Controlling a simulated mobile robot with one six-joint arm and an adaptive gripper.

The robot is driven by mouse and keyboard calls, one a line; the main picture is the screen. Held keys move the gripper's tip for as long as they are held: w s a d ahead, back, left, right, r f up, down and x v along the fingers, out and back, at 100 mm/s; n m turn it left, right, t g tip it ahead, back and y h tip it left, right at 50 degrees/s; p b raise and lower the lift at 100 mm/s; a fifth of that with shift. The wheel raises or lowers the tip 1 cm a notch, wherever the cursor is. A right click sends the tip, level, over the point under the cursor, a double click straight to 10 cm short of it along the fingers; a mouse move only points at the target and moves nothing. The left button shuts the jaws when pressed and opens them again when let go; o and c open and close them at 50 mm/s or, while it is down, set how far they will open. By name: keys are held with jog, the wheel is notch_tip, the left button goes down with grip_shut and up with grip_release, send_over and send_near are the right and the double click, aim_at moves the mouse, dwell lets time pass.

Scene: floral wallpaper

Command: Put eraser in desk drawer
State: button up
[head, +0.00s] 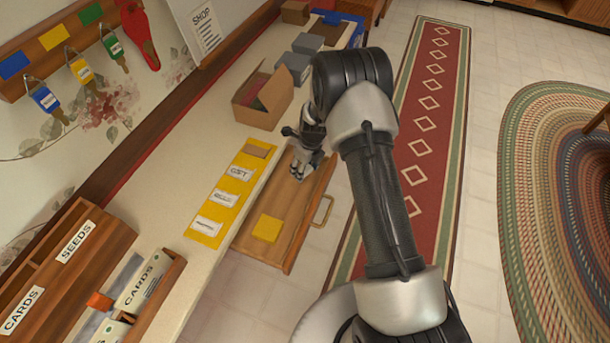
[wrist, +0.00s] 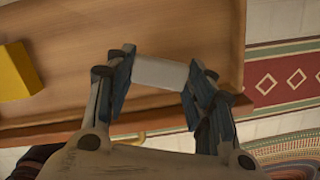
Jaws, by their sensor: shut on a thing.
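The desk drawer (head: 247,241) is pulled out from the desk in the head view, with its handle (head: 323,211) on the right side. A yellow block (head: 266,228) lies inside it, near its lower end. My gripper (head: 300,172) is over the far part of the drawer. In the wrist view my gripper (wrist: 160,75) is shut on a whitish block, the eraser (wrist: 160,73), held between both fingers. The drawer's wooden floor (wrist: 80,70) lies beneath it, and the yellow block (wrist: 15,72) is to the left. Whether the eraser touches the drawer floor is unclear.
A yellow mat (head: 238,190) with labels lies on the desk left of the drawer. An open cardboard box (head: 262,97) stands beyond it. Wooden holders with cards (head: 140,288) are at lower left. A red runner (head: 436,100) covers the floor at right.

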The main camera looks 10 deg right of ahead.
aim_at(306, 171)
jog(key=shift+f+b, duration=0.4)
jog(key=shift+f, duration=1.35)
jog(key=shift+f, duration=0.2)
jog(key=o, duration=0.9)
jog(key=shift+c, duration=0.2)
jog(key=shift+r, duration=0.15)
